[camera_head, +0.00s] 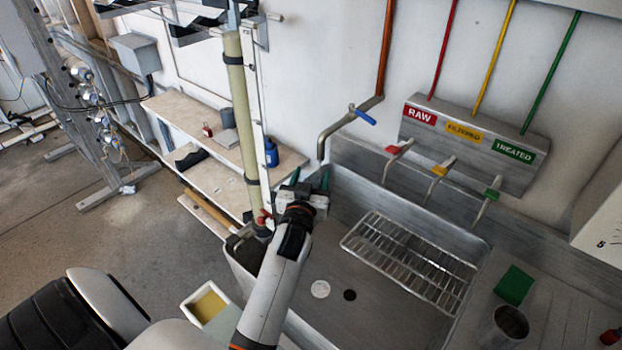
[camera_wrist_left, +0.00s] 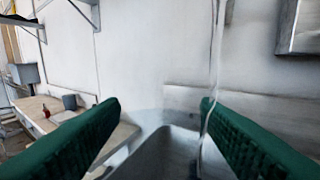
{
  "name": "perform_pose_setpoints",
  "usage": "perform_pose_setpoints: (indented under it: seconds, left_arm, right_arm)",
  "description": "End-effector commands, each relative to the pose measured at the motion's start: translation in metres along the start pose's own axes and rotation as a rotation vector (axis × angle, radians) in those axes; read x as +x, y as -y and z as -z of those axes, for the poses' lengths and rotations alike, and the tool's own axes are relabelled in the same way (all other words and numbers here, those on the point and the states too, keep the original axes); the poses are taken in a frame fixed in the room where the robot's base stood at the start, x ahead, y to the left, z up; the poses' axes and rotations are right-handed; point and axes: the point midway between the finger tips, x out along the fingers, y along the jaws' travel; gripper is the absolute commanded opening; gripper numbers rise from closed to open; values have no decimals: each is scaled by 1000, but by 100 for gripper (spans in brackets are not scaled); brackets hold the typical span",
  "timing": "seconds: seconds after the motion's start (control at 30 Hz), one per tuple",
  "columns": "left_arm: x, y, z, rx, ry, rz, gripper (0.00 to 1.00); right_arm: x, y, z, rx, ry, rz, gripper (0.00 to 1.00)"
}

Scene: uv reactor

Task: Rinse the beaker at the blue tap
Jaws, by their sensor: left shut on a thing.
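The blue tap is a bent metal spout with a blue lever (camera_head: 362,117) on the wall behind the sink. My left gripper (camera_head: 312,182) is over the sink's back left corner, just below the spout's end in the head view. Its green fingers (camera_wrist_left: 160,125) stand apart in the left wrist view, with a faint clear shape between them, which I take to be the glass beaker (camera_wrist_left: 165,118). The beaker's outline is very hard to make out, and I cannot tell its tilt or contents. A thin clear vertical streak shows beside the right finger. My right gripper is out of view.
The steel sink (camera_head: 385,318) holds a wire rack (camera_head: 412,262) on its right. RAW, FILTERED and TREATED taps (camera_head: 440,168) stand along the back. A green pad (camera_head: 514,285) and metal cup (camera_head: 505,325) are on the drainboard. A pale pipe (camera_head: 241,110) rises left of the gripper.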

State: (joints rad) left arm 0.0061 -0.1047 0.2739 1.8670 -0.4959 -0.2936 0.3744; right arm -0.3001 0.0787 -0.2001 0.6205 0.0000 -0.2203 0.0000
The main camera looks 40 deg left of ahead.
Motion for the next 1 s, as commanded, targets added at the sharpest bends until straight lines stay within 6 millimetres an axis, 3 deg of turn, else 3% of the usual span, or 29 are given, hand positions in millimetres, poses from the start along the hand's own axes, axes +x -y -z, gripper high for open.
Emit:
perform_pose_setpoints:
  seconds: [1.0]
  left_arm:
    - [-2,9,-1,1,1,0,33]
  right_arm:
    - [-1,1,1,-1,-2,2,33]
